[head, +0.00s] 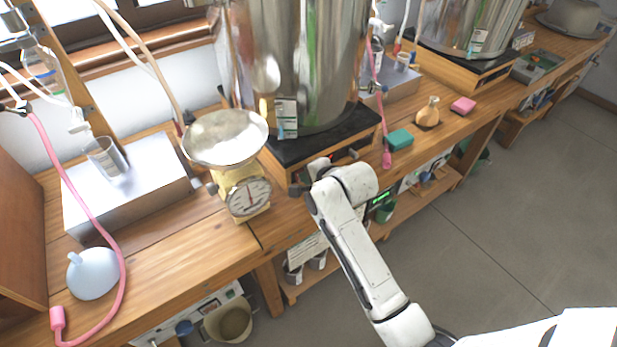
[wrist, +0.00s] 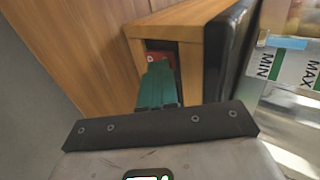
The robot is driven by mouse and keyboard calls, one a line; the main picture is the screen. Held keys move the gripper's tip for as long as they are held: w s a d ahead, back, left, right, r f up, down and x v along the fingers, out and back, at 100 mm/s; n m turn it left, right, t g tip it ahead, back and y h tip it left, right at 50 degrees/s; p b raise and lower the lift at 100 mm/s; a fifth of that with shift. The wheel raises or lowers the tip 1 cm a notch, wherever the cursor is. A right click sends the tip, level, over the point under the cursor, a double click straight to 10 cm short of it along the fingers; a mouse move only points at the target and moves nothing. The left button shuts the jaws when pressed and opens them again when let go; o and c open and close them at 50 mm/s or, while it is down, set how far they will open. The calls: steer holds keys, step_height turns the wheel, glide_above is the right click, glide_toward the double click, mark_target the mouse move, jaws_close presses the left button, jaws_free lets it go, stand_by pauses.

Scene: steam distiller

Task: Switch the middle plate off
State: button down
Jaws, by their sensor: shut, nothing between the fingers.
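The black plate (head: 310,140) in the middle of the head view lies on a wooden base and bears a large steel vessel (head: 300,60). In the wrist view, the base's wooden end (wrist: 190,27) has a dark recess with a small red switch-like part (wrist: 172,57), partly hidden by my fingers. My gripper (wrist: 158,68) is shut, its green fingers together and empty. The fingertips are at the recess opening, in front of the red part; I cannot tell whether they touch it. The switch position is not readable. In the head view, my white wrist hides the fingers.
A yellow scale (head: 247,190) with a metal bowl stands just left of my wrist. Another steel vessel (head: 465,25) stands farther right. The floor (head: 530,190) before the bench is clear.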

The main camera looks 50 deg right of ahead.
steer(key=shift+r, duration=0.2)
steer(key=shift+r+p, duration=0.65)
steer(key=shift+p, duration=0.25)
